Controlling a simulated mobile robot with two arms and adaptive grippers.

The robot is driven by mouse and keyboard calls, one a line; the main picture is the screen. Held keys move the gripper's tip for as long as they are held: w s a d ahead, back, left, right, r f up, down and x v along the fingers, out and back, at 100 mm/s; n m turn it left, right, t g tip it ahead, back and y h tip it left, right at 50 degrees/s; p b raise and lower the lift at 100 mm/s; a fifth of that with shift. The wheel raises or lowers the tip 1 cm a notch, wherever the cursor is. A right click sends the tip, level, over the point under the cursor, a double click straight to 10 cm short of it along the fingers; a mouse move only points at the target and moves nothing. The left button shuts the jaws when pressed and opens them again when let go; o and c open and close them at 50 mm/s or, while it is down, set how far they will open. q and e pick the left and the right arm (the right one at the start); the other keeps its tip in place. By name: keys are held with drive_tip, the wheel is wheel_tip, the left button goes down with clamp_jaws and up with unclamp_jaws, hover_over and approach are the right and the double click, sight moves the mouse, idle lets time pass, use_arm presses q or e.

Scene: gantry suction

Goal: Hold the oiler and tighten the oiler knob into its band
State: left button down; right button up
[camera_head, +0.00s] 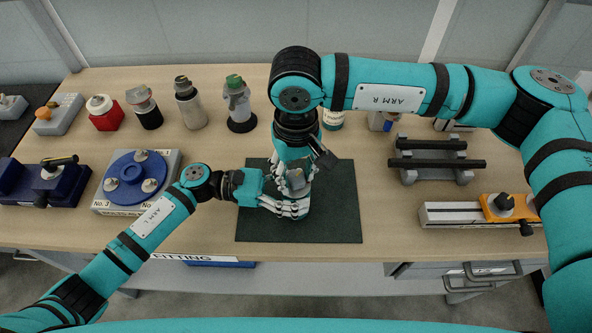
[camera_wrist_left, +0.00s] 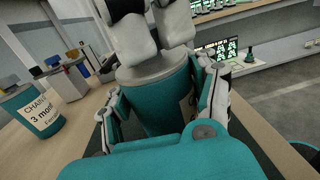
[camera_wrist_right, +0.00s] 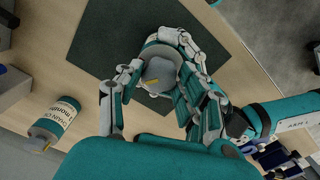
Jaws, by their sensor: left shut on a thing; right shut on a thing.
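The oiler, a teal cylinder with a grey top, stands upright on the dark mat (camera_head: 340,218). Its body (camera_wrist_left: 160,100) shows in the left wrist view between the fingers of my left gripper (camera_wrist_left: 163,112), which is shut on it from the side. In the head view my left gripper (camera_head: 292,207) comes from the left and its fingers hide most of the oiler. My right gripper (camera_head: 296,180) is above the oiler, pointing down, shut on the grey knob (camera_wrist_right: 160,72) on top. The contact and the band are partly hidden by fingers.
A teal-and-cream labelled can (camera_wrist_right: 55,118) stands behind the mat. Several bottles and a red jar (camera_head: 105,113) line the back left. A blue turntable fixture (camera_head: 135,178) is left; a grey rack (camera_head: 435,160) and an orange clamp rail (camera_head: 500,207) are right. The mat around the oiler is clear.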

sight(296, 177)
use_arm(q)
drive_tip(key=shift+f, duration=0.1)
use_arm(e)
drive_tip(key=shift+c, duration=1.2)
drive_tip(key=shift+m, duration=1.2)
drive_tip(key=o, duration=1.2)
drive_tip(key=shift+c, duration=0.2)
drive_tip(key=shift+r, duration=0.15)
wheel_tip(296, 177, up, 12)
use_arm(q)
drive_tip(key=shift+c, duration=1.4)
unclamp_jaws()
